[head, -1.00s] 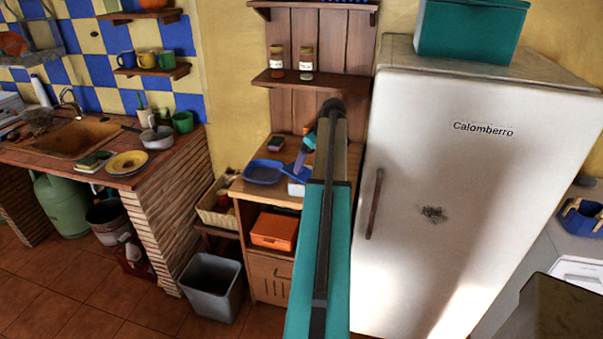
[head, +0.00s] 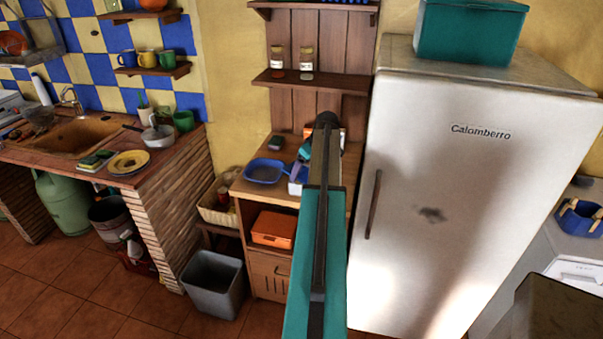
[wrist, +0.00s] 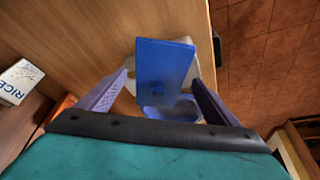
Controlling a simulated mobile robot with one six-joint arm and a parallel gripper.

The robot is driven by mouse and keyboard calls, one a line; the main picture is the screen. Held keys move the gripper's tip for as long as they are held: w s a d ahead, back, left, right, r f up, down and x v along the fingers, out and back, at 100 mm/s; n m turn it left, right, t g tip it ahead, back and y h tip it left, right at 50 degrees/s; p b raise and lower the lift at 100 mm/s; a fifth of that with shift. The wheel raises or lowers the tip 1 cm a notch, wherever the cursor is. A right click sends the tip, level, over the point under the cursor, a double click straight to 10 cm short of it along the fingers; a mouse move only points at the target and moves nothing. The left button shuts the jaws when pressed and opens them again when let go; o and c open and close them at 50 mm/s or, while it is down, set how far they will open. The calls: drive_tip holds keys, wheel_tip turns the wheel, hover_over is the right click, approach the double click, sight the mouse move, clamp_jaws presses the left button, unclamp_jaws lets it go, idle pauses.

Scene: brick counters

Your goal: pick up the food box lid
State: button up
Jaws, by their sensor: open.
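The food box lid, a flat blue rectangle (wrist: 165,62), lies in the middle of the wrist view over a pale box whose edges show around it. In the head view, a blue patch that seems to be this lid (head: 297,171) shows on the wooden cabinet top, partly hidden by my arm. My gripper (wrist: 160,84) is open, with one lavender finger on each side of the lid. I cannot tell whether the fingers touch it. A rounded blue shape (wrist: 174,112) shows just below the lid in the wrist view.
A blue dish (head: 264,171) and a small dark item (head: 277,142) stand to the left on the cabinet. A rice box (wrist: 18,82) lies at the left of the wrist view. The white fridge (head: 450,220) stands close on the right; shelf jars (head: 306,62) are above.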

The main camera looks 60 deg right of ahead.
sight(306, 174)
drive_tip(key=c, duration=1.2)
drive_tip(key=shift+r, duration=0.2)
drive_tip(key=shift+r+b, duration=0.9)
drive_tip(key=shift+r, duration=0.5)
drive_tip(key=s+a+b, duration=0.1)
drive_tip(key=s+a, duration=0.2)
drive_tip(key=a, duration=0.1)
drive_tip(key=s+a+r+b, duration=0.1)
drive_tip(key=s+a+b, duration=0.1)
drive_tip(key=s+a, duration=0.1)
drive_tip(key=s+a+b, duration=0.1)
drive_tip(key=s+a, duration=0.2)
drive_tip(key=a, duration=0.3)
drive_tip(key=shift+r, duration=0.4)
drive_tip(key=shift+a, duration=0.1)
